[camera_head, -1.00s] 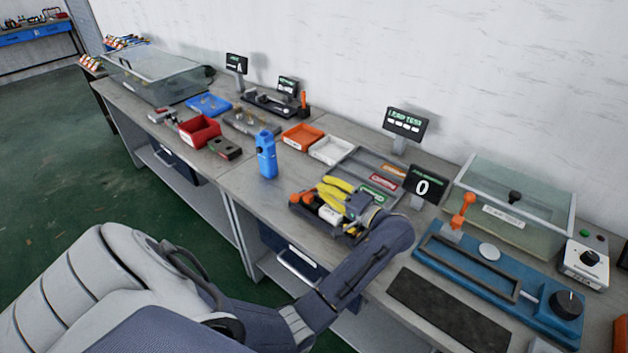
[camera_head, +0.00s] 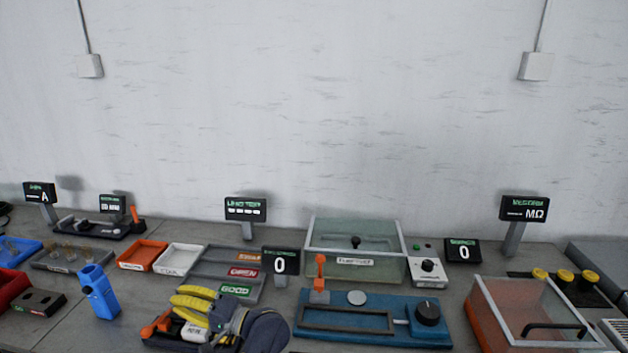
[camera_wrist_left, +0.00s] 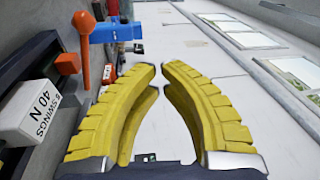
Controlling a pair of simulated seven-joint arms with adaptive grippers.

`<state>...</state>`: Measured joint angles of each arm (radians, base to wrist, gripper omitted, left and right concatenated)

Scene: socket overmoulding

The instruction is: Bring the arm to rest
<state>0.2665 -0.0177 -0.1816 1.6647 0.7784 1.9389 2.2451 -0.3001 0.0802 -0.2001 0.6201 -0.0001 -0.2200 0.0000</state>
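My left gripper (camera_head: 193,304) has yellow, ribbed fingers and hangs over a dark tray (camera_head: 158,342) at the front of the bench. In the left wrist view its two curved fingers (camera_wrist_left: 160,66) lean toward each other. A narrow gap shows between the tips, with nothing held there. An orange-handled tool (camera_head: 157,324) and a white labelled block (camera_head: 194,332) lie in the tray beside the fingers. The block reads "40 N" in the left wrist view (camera_wrist_left: 30,110). The wrist hides part of the tray. My right gripper is not in view.
A blue bottle-like tool (camera_head: 98,292) stands left of the gripper. A sorting tray (camera_head: 212,262) lies behind it. A blue fixture (camera_head: 375,318) with an orange lever (camera_head: 320,271) is to its right. A glass-lidded box (camera_head: 355,240) stands behind the fixture.

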